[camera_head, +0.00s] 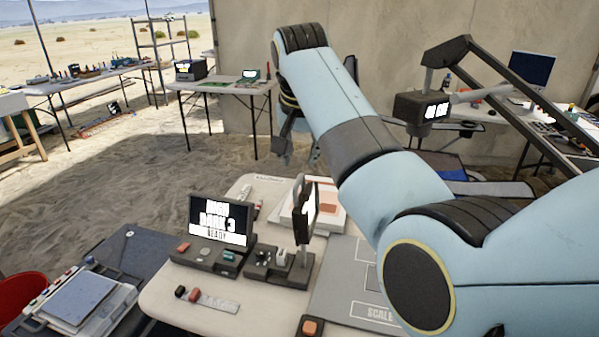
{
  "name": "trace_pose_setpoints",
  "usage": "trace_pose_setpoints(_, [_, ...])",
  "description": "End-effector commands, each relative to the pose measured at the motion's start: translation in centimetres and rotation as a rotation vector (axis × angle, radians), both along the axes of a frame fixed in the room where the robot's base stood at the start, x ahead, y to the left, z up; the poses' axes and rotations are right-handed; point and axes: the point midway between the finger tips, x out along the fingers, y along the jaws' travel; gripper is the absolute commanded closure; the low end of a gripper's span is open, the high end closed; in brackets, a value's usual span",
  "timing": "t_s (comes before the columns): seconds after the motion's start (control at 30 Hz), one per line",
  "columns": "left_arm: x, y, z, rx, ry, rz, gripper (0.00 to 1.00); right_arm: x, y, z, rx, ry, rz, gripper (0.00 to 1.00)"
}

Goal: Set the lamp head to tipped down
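The lamp has a dark angled arm (462,52) at the upper right. Its boxy black lamp head (408,108) hangs from the end of that arm. My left gripper is out of view.
A white table (160,290) below holds a small black screen (220,218), a dark upright stand (304,210) and a grey mat (335,290). A cluttered table with a monitor (532,68) stands behind the lamp. Sandy floor is open at left.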

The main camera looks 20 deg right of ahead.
Motion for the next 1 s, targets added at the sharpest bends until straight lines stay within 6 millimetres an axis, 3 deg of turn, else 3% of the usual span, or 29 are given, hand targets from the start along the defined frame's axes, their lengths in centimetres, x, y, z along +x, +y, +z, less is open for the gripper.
trace_pose_setpoints(0.2, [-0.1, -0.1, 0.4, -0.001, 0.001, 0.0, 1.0, 1.6, -0.6, -4.0, -0.001, 0.002, 0.0, 0.66])
trace_pose_setpoints(0.4, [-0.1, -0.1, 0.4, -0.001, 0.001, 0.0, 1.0, 2.6, -0.8, -6.3, -0.001, 0.0, 0.002, 0.66])
trace_pose_setpoints(0.77, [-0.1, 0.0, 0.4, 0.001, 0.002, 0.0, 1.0, 2.8, -0.9, -6.8, 0.001, -0.002, 0.002, 0.66])
trace_pose_setpoints(1.0, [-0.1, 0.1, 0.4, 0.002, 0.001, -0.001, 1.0, 2.8, -0.9, -6.8, 0.001, -0.002, 0.002, 0.97])
